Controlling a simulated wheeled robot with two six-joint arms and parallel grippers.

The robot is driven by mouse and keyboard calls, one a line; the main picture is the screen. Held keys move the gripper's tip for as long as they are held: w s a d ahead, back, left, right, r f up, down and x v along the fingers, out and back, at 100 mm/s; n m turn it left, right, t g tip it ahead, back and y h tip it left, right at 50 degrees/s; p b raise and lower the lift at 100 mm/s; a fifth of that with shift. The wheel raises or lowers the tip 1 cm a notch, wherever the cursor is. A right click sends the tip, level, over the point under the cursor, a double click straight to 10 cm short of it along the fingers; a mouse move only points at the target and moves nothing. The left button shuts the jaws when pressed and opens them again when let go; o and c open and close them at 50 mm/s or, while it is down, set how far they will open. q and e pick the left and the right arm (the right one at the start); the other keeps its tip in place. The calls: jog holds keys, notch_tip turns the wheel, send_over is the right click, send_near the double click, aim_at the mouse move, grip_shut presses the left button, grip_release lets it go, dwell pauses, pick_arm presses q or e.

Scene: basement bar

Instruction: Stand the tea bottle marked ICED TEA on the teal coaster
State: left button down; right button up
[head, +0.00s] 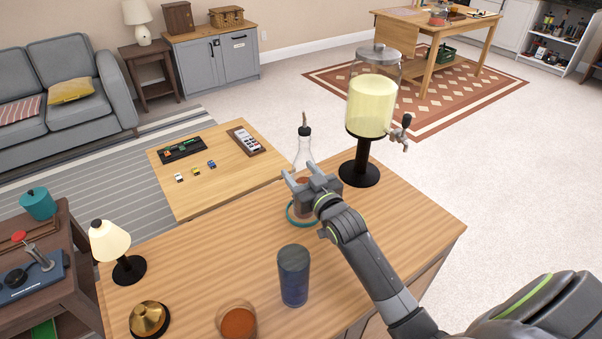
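A clear glass bottle (303,150) with a dark pourer top and reddish-brown liquid low down stands upright on the bar counter. No label shows, so I cannot read ICED TEA on it. The teal coaster (290,216) shows as a thin ring around the bottle's foot; the bottle appears to be on it, mostly hiding it. My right gripper (300,172) is at the bottle's lower body, with a finger on either side. It hides part of the bottle, and I cannot tell whether the fingers press on it. My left gripper is out of view.
A drink dispenser (370,106) on a black stand is close behind, to the right. A dark blue can (293,274), a glass of orange-brown contents (238,322), a brass bell-like object (149,318) and a small lamp (110,241) stand nearer. Counter left of the coaster is clear.

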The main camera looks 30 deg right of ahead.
jog(key=o, duration=1.1)
jog(key=shift+f, duration=0.1)
jog(key=o, duration=0.4)
jog(key=shift+r, duration=0.25)
jog(key=shift+s+f, duration=0.15)
jog(key=shift+s, duration=0.25)
jog(key=s+b, duration=0.1)
jog(key=s, duration=1)
jog(key=shift+s+d, duration=0.15)
